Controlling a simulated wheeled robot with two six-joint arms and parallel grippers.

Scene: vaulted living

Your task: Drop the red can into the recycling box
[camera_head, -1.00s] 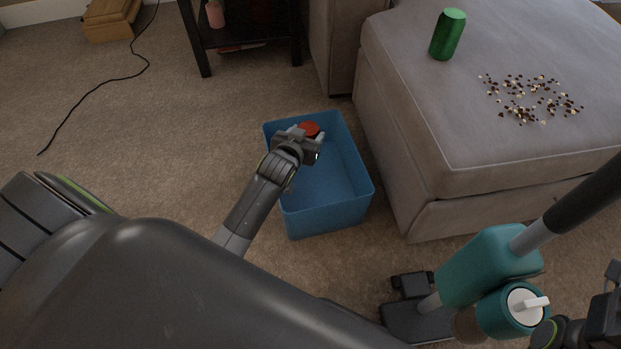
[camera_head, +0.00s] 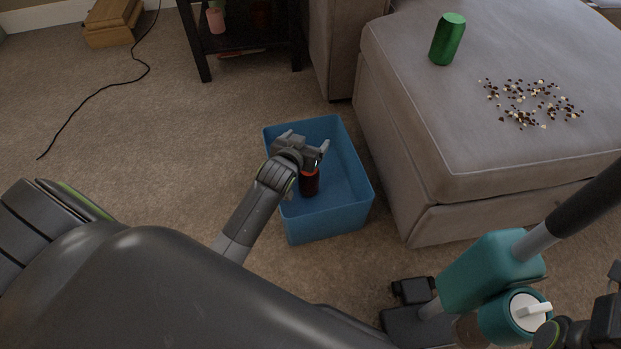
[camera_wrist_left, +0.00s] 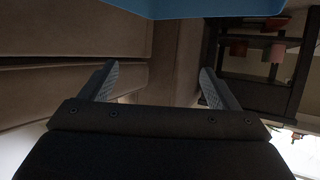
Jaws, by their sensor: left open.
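The red can (camera_head: 309,183) is below my left gripper, inside the outline of the blue recycling box (camera_head: 350,215). It looks dark red and roughly upright; I cannot tell if it touches the box floor. My left gripper (camera_head: 319,153) is over the box, open and apart from the can. In the left wrist view its two fingers (camera_wrist_left: 155,82) are spread with nothing between them, and part of the blue box (camera_wrist_left: 200,8) shows at the top. My right gripper (camera_head: 608,310) is only partly visible at the right edge; its jaws are unclear.
A grey ottoman (camera_head: 440,140) stands right of the box, bearing a green can (camera_head: 447,39) and scattered crumbs (camera_head: 530,103). A teal vacuum cleaner (camera_head: 488,272) stands at the lower right. A black shelf (camera_head: 200,55) is behind.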

